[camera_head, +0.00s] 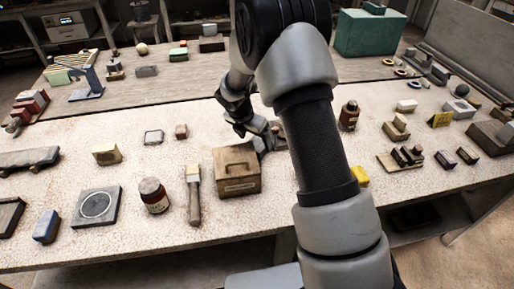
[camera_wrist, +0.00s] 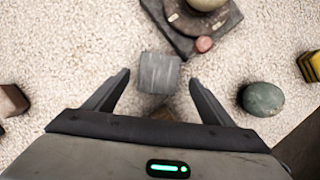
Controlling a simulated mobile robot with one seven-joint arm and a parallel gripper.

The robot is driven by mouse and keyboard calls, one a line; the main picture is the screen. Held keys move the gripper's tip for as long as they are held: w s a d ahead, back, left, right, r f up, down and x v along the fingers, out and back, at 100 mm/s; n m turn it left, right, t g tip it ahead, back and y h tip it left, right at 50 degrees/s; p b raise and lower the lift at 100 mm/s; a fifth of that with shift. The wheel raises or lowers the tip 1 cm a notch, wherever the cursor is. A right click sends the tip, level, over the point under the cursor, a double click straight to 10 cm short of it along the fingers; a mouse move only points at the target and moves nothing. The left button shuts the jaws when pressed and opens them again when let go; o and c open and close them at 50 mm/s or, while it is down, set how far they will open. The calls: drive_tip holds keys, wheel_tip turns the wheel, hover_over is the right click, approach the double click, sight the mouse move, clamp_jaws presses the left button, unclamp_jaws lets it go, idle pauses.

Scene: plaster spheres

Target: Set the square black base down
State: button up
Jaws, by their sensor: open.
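My gripper (camera_wrist: 160,78) is open, its two dark fingers apart over the speckled table top. A small grey square block (camera_wrist: 159,71) lies between and just beyond the fingertips, with a gap on each side. A dark square base (camera_wrist: 164,22) lies beyond it at the top of the wrist view, bearing a brown disc and a pale sphere (camera_wrist: 206,2). I cannot tell which of these two is the named black base. In the head view my gripper (camera_head: 262,135) is partly hidden by my arm, and what lies under it is hidden.
A green egg-shaped stone (camera_wrist: 263,99) lies right of my gripper. In the head view a wooden box (camera_head: 237,172), a brush (camera_head: 194,200), a brown jar (camera_head: 153,196) and a dark slab with a ring (camera_head: 97,207) stand near the front edge. A brown bottle (camera_head: 349,116) stands right of my arm.

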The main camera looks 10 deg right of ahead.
sight(256, 144)
drive_tip(key=x, duration=0.4)
drive_tip(key=shift+a, duration=0.2)
drive_tip(key=c, duration=1.7)
drive_tip(key=shift+r, duration=0.1)
